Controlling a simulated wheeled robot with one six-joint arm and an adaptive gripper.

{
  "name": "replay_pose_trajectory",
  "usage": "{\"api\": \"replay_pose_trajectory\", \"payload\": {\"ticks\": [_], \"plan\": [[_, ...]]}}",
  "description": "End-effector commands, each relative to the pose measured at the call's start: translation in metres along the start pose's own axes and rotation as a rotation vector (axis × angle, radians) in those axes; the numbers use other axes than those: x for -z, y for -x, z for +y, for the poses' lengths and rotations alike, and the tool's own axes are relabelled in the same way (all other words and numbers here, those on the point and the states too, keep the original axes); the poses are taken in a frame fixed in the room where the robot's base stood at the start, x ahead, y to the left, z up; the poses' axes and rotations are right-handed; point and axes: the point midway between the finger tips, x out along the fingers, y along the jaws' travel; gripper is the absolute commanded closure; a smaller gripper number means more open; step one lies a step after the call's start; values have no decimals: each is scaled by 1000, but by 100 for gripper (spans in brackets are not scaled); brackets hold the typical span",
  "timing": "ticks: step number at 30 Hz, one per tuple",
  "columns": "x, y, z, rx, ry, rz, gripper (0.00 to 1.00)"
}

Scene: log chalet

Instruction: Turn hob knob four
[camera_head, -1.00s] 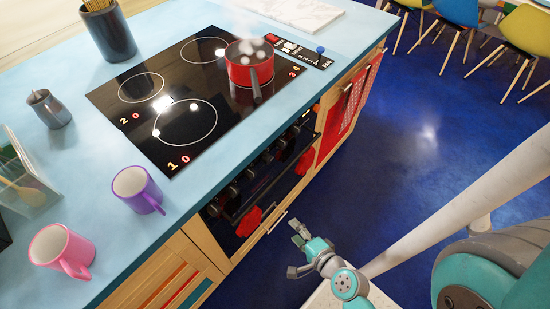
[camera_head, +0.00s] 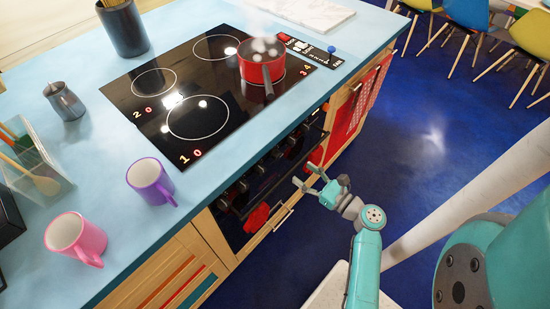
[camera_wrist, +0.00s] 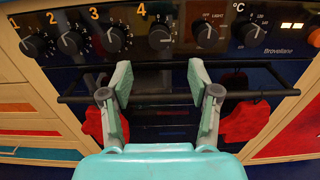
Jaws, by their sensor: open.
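Hob knob four (camera_wrist: 160,37) is a round black knob under a yellow "4" on the black oven panel, in the upper middle of the wrist view. It is fourth in the row from the left, right of knobs one (camera_wrist: 33,45), two (camera_wrist: 70,43) and three (camera_wrist: 117,38). My gripper (camera_wrist: 160,78) is open and empty, its two green fingers apart below and either side of knob four, not touching it. In the head view my gripper (camera_head: 316,182) is in front of the oven. Knob four cannot be picked out there.
A dark oven handle bar (camera_wrist: 75,98) runs across below the knobs, with red cloths (camera_wrist: 245,121) hanging there. A light knob (camera_wrist: 206,32) is to the right of knob four. A steaming red pot (camera_head: 262,65) stands on the black hob (camera_head: 215,75).

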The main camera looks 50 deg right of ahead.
Motion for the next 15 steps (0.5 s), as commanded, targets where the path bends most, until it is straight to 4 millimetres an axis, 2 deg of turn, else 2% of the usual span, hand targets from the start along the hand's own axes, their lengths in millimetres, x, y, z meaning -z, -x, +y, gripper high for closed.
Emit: {"api": "replay_pose_trajectory", "payload": {"ticks": [5, 15], "plan": [[0, -16, 1, -4, 1, 1, 39], [0, -65, 1, -4, 4, 1, 39]]}}
